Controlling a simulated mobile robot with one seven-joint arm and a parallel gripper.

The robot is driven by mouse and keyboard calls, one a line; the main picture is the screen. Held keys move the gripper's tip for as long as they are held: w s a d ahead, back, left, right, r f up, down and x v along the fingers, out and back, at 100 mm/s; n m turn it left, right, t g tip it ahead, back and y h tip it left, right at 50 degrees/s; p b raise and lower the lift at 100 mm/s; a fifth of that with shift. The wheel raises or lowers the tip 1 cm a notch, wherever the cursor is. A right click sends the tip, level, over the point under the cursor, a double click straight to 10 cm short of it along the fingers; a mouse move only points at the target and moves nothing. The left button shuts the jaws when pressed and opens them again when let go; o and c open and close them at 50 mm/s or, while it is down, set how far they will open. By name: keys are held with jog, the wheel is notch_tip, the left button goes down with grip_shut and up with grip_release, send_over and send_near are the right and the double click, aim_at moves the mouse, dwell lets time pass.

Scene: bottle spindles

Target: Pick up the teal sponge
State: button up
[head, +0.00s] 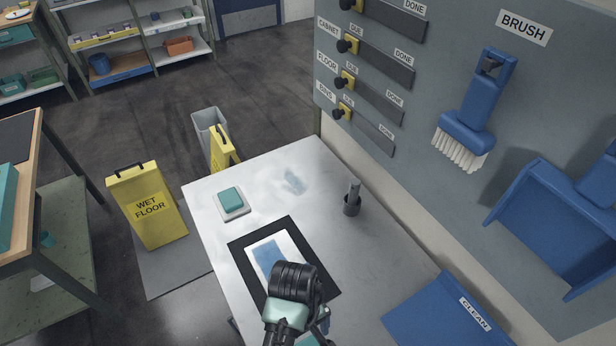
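The teal sponge (230,196) sits on a small white dish (236,215) at the far left part of the pale table (213,253). Nothing touches the sponge from above. My gripper (293,285) is at the bottom middle, over the near part of the table, nearer to me and to the right of the sponge. Only its black and mint upper parts show clearly. Its fingertips are hidden, so I cannot tell whether it is open or shut.
A black-framed mat (241,253) lies between sponge and gripper. A dark upright spindle (352,202) stands to the right. The tool wall (420,130) borders the right. A yellow sign (148,205) stands left of the table.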

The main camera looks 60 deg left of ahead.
jog(key=shift+d+f+p, duration=0.2)
jog(key=shift+f, duration=0.95)
jog(key=shift+d+f+p, duration=0.15)
jog(key=shift+f+p, duration=0.05)
jog(key=shift+f, duration=0.95)
jog(key=shift+d+f+p, duration=0.2)
jog(key=shift+f, duration=0.95)
jog(key=c, duration=1.2)
jog(key=shift+r+b, duration=0.35)
jog(key=shift+r, duration=4.7)
jog(key=shift+c, duration=0.2)
